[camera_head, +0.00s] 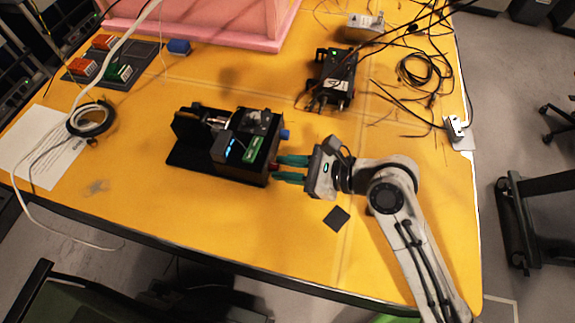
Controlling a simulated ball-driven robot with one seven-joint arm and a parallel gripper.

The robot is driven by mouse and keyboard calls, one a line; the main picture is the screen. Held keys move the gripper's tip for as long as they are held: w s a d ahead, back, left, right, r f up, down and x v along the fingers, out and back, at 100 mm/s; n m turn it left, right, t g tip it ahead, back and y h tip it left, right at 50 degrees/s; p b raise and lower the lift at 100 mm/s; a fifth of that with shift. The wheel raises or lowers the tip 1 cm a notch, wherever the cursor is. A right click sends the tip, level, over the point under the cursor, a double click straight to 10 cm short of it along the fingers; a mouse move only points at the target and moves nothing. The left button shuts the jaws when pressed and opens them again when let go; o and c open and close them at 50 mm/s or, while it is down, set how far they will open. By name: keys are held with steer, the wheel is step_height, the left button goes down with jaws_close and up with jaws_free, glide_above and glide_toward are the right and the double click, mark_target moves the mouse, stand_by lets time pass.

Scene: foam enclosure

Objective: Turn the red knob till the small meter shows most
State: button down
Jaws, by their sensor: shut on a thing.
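A black device (200,158) stands on the yellow table. A small meter with a lit blue display (231,145) and a green panel (254,149) sit at its right part. A blue knob (285,134) sticks out of its right side. The red knob (274,167) is on the same side, lower down, and mostly hidden by my gripper. My gripper (277,169) reaches in from the right, with its green fingers shut on the red knob. The reading on the meter is too small to make out.
A black box (331,78) with cables stands behind, to the right. Loose black cables (425,75) lie at the far right. A small dark square (337,218) lies in front of my gripper. A cable coil (90,119) lies at the left. The front table is mostly clear.

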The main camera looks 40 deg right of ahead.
steer(key=shift+s+r+n+p, duration=0.1)
steer(key=shift+n+p, duration=0.3)
steer(key=shift+p, duration=0.2)
steer(key=shift+h, duration=0.3)
steer(key=c, duration=0.9)
jaws_free()
steer(key=p+v, duration=0.1)
steer(key=v, duration=0.8)
steer(key=shift+s+p, duration=0.1)
steer(key=shift+p, duration=0.3)
steer(key=shift+s+d+p, duration=0.3)
steer(key=shift+s, duration=0.35)
